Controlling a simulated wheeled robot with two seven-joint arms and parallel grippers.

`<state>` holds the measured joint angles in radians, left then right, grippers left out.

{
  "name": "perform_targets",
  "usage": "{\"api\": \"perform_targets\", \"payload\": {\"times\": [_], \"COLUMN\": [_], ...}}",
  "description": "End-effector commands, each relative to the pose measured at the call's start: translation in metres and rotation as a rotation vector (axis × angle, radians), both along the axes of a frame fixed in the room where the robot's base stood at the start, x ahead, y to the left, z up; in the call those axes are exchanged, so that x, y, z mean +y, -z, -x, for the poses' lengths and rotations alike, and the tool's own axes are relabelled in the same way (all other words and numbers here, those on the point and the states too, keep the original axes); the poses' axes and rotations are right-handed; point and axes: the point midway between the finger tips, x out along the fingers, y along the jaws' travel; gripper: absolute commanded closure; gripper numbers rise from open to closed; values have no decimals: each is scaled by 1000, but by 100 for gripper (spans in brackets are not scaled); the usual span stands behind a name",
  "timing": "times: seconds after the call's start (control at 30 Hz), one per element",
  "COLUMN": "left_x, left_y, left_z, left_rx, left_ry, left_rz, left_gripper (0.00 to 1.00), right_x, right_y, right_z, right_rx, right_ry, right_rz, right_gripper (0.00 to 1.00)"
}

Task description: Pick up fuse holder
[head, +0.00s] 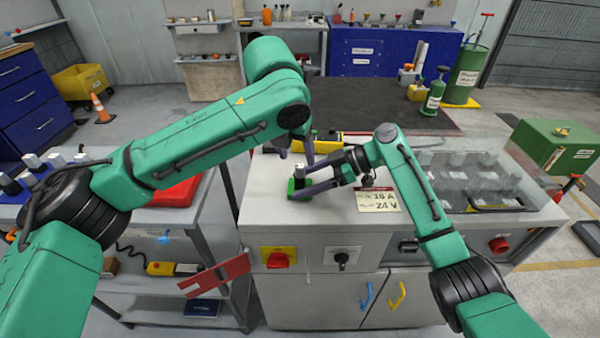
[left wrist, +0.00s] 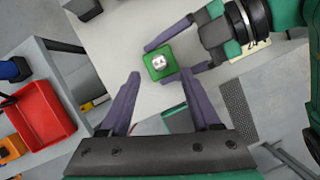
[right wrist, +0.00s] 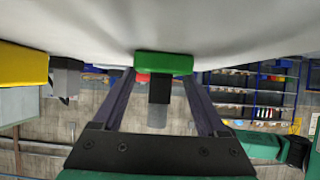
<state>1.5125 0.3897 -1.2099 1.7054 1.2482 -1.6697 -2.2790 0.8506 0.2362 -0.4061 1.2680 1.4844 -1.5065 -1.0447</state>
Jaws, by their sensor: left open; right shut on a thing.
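The fuse holder (head: 291,190) has a green square base and a dark upright body with a silvery top. It is upright at the left front of the grey bench top (head: 262,215); I cannot tell whether its base is resting or just lifted. My right gripper (head: 303,183) reaches in from the right, shut on the fuse holder, one finger on each side. The green base (right wrist: 163,63) and dark body show between its fingers in the right wrist view. My left gripper (head: 297,150) hangs above, open and empty, and the fuse holder (left wrist: 158,66) shows beyond its fingertips in the left wrist view.
A label card (head: 378,200) reading 16 A and 24 V lies right of the fuse holder. A yellow device (head: 329,142) is behind it. A red tray (head: 178,190) is on the left bench.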

Motion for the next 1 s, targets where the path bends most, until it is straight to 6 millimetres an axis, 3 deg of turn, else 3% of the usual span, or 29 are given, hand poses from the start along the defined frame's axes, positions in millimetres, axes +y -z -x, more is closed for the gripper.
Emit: {"api": "perform_targets", "payload": {"times": [0.3, 0.53, 0.57, 0.7, 1.0], "left_x": [-6, -7, -7, -7, -7], "left_y": [49, 52, 52, 52, 51], "left_z": [-20, -21, -21, -21, -22], "left_rx": [1, -1, -1, -1, -2], "left_ry": [-2, -2, -2, -2, -3], "left_rz": [0, 4, 4, 4, 3], "left_gripper": [36, 36, 44, 98, 100], "right_x": [0, 0, 0, 0, 0], "right_y": [0, 0, 0, 0, 0], "right_z": [0, 0, 0, 0, 0], "right_rx": [1, 1, 1, 1, 1], "right_ry": [0, 0, 0, 0, 0], "right_rz": [1, 1, 1, 1, 1], "right_gripper": [56, 56, 56, 56, 56]}}
